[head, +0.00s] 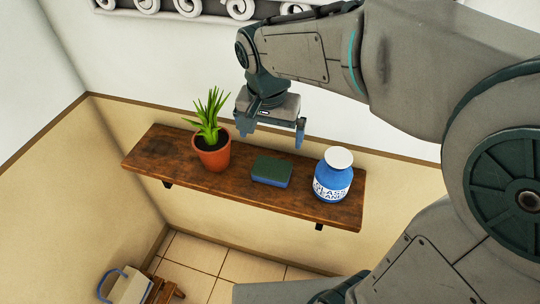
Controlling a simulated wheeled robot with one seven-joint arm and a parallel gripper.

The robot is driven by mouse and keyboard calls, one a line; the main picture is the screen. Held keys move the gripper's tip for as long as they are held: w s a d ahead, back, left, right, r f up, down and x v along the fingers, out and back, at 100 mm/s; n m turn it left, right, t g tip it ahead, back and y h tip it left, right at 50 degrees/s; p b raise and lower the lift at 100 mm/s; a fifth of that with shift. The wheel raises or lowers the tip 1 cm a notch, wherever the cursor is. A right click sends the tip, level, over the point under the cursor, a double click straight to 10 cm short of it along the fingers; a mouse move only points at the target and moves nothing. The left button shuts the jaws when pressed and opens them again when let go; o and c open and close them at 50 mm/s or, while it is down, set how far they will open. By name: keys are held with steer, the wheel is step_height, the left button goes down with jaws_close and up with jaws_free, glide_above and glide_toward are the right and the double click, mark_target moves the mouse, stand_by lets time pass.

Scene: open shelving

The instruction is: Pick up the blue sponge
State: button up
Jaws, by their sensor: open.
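The blue sponge (271,172) has a dark green top and blue sides. It lies flat on the wooden wall shelf, in the middle of the head view. My gripper (272,131) hangs above and behind the sponge in the picture, with its fingers pointing down. The fingers are spread apart with nothing between them. One fingertip is toward the plant and the other toward the bottle. The gripper does not appear to touch the sponge.
On the shelf (150,154), a potted plant (211,157) stands left of the sponge and a blue bottle with a white top (332,180) stands right. A pale container with a blue handle (126,287) is at lower left.

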glide_above(272, 168)
steer(key=f, duration=0.8)
steer(key=shift+s+a+f, duration=0.1)
steer(key=shift+a+f, duration=0.1)
steer(key=shift+a, duration=0.1)
steer(key=shift+d+f+p, duration=0.15)
steer(key=shift+f+p, duration=0.05)
steer(key=shift+f, duration=1.15)
steer(key=shift+d+f+p, duration=0.15)
steer(key=shift+f+p, duration=0.05)
steer(key=shift+f, duration=1.15)
steer(key=shift+c, duration=0.3)
steer(key=c, duration=0.7)
